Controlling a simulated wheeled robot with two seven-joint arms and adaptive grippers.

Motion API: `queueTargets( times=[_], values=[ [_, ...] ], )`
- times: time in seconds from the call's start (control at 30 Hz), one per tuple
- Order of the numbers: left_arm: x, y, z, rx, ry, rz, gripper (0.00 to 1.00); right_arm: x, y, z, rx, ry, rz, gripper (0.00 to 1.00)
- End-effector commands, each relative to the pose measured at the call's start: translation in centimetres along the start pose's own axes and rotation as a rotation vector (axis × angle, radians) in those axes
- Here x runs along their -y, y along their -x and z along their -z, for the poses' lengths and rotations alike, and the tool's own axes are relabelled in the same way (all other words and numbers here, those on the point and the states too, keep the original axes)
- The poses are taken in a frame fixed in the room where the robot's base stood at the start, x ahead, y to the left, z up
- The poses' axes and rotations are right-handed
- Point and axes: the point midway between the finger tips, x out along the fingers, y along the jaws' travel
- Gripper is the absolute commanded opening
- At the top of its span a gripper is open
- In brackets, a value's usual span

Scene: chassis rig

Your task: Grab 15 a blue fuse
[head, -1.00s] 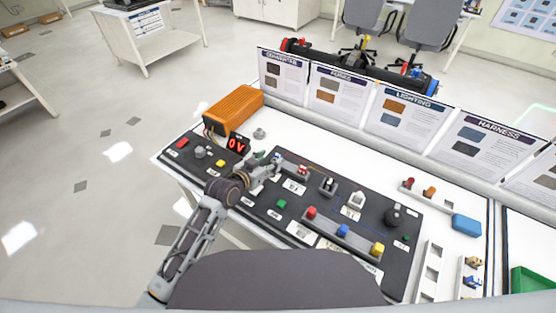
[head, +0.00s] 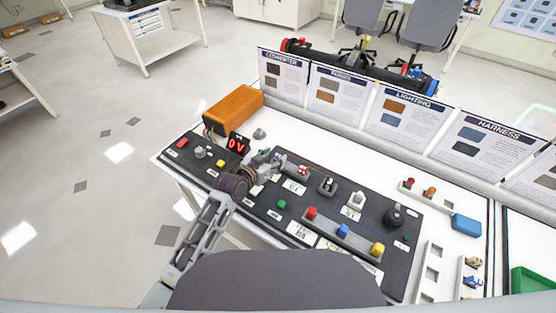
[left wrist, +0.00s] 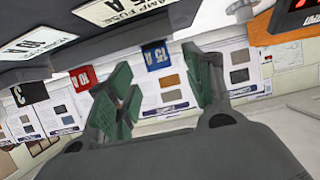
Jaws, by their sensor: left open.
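The blue fuse (left wrist: 156,57), marked 15 A, stands in the gap between my left gripper's fingers in the left wrist view, beyond their tips and not visibly touched. In the head view it is hidden or too small to tell behind the gripper. My left gripper (left wrist: 160,88) has green finger pads spread apart and holds nothing. In the head view the left gripper (head: 268,161) is at the left end of the fuse holder on the black panel. A red fuse (left wrist: 80,78), marked 10 A, is left of the blue one; the red fuse also shows in the head view (head: 303,169). My right gripper is out of view.
An orange converter box (head: 234,108) and a red 0V display (head: 237,144) stand close behind the gripper. A strip with red, blue and yellow pieces (head: 343,232) lies at the panel's front. Info boards (head: 337,92) line the table's back. A blue box (head: 467,224) lies right.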

Motion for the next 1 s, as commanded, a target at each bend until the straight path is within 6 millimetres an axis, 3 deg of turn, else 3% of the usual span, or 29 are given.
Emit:
queueTargets(
  times=[0.3,0.83,1.0],
  values=[
    [0.0,-2.3,0.0,-0.001,0.001,0.000,0.52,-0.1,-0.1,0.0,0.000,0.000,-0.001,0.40],
    [0.0,-2.4,0.0,-0.001,0.000,0.000,0.52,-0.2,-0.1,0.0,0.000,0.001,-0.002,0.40],
    [0.0,-2.4,0.0,-0.001,0.000,0.000,0.31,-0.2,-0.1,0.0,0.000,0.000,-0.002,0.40]
  ],
)
